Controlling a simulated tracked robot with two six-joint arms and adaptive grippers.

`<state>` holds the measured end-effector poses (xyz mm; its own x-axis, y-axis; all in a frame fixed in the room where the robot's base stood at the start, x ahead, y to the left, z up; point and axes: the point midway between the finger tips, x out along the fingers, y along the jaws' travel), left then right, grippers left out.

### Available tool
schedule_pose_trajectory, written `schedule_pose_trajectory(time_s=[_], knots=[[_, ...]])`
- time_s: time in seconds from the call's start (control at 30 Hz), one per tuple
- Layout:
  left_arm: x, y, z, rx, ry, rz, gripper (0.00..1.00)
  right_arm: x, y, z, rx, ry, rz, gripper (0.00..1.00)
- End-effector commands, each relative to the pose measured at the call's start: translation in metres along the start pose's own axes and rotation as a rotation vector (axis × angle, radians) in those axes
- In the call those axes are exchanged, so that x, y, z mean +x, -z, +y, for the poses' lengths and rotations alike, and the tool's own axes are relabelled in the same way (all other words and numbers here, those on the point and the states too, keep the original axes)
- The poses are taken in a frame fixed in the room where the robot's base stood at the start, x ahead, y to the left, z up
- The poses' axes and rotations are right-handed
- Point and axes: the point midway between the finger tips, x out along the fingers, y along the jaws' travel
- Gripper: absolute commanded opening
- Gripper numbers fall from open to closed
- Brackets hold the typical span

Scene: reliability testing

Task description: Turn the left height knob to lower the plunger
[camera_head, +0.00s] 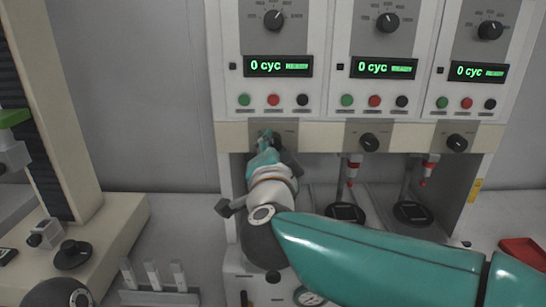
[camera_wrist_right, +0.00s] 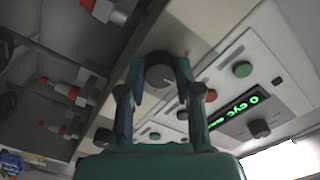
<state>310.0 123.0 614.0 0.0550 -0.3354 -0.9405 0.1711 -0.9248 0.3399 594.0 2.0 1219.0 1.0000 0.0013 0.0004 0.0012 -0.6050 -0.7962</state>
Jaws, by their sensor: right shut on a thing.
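The left height knob (camera_wrist_right: 158,76) is a dark round knob on the beige strip under the left station. In the wrist view it sits between the two fingers of my right gripper (camera_wrist_right: 160,70), which is shut on it. In the head view my right gripper (camera_head: 266,140) reaches up to the left panel and largely hides this knob. The left plunger is hidden behind my arm in the head view. In the wrist view a plunger with a red part (camera_wrist_right: 102,10) shows at the top, nearest the held knob. My left gripper is not in view.
The middle knob (camera_head: 369,142) and right knob (camera_head: 456,143) sit on the same strip, with plungers (camera_head: 352,172) below. Displays (camera_head: 278,66) read 0 cyc, above coloured buttons. A beige stand (camera_head: 75,240) and a small rack (camera_head: 155,285) are at left.

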Motion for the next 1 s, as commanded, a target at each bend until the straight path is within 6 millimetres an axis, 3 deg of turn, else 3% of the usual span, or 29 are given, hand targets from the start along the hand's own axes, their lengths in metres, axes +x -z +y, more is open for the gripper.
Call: schedule_pose_trajectory(time_s=[1.0], knots=[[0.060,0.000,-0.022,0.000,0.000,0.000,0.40,0.001,-0.003,0.006,0.949,-0.008,0.004,0.00]])
